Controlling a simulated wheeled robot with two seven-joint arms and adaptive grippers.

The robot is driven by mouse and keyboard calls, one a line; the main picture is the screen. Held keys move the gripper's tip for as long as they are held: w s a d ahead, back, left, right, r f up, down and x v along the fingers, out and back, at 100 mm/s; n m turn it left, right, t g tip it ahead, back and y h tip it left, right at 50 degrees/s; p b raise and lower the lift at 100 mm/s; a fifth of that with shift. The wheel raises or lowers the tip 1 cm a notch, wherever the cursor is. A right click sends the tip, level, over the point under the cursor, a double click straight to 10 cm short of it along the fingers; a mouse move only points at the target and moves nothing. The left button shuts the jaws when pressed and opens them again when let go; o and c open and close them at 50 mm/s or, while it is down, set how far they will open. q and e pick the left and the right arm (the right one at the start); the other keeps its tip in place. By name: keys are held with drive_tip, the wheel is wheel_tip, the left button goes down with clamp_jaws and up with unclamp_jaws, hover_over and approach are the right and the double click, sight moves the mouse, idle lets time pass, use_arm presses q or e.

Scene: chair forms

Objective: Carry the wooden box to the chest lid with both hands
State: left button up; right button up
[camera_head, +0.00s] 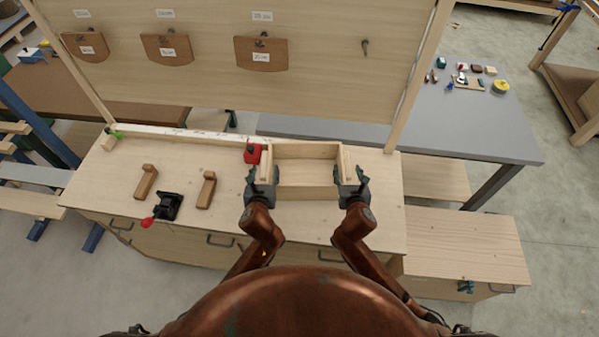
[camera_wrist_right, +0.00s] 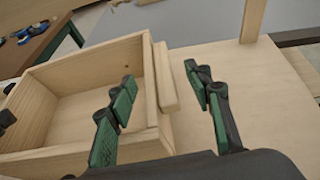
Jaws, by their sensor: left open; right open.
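The wooden box (camera_head: 308,192), open-topped and empty, stands on the workbench in the head view. My left gripper (camera_head: 262,178) is open at the box's left end. My right gripper (camera_head: 352,178) is open at its right end. In the right wrist view, the right gripper's (camera_wrist_right: 160,78) green-padded fingers stand apart on either side of the box's right end wall and its wooden handle strip (camera_wrist_right: 165,85). Contact cannot be told. The chest lid (camera_head: 470,238), a bare flat wooden top, is lower right of the bench.
The workbench (camera_head: 110,190) also holds a red item (camera_head: 253,153) close to the box's left end, two wooden pieces (camera_head: 146,182) and a black tool with a red knob (camera_head: 167,207). A grey table (camera_head: 450,125) is at the right.

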sight(266, 165)
use_arm(q)
drive_tip(key=x, duration=0.5)
use_arm(e)
drive_tip(key=x, duration=0.5)
use_arm(q)
drive_tip(key=shift+r, duration=0.1)
drive_tip(key=shift+c, duration=0.2)
use_arm(e)
drive_tip(key=shift+c, duration=0.2)
use_arm(q)
clamp_jaws()
use_arm(e)
clamp_jaws()
